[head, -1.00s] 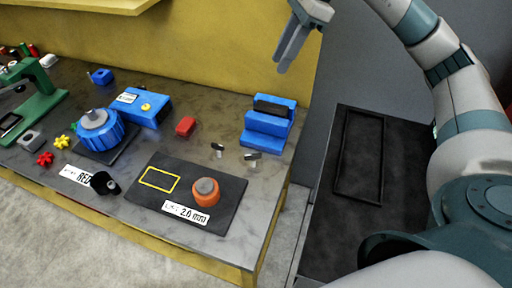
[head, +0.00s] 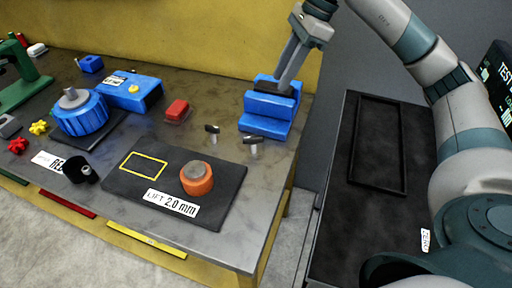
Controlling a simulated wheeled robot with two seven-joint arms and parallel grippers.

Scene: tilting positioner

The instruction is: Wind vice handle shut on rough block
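A blue stepped fixture (head: 264,127) stands at the right end of the bench, with a dark top or slot; it may be the vice, but I cannot make out its handle. My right gripper (head: 284,86) points down, its fingertips at the top of this fixture. The fingers look close together; I cannot tell if they hold or touch anything. I cannot identify the rough block with certainty. My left gripper is out of view.
Two small T-shaped pieces (head: 252,141) stand before the stepped fixture. A red block (head: 177,108) lies left of them. A black mat (head: 222,204) carries an orange piece with a grey top (head: 196,178). An empty dark tray (head: 378,186) is on the right.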

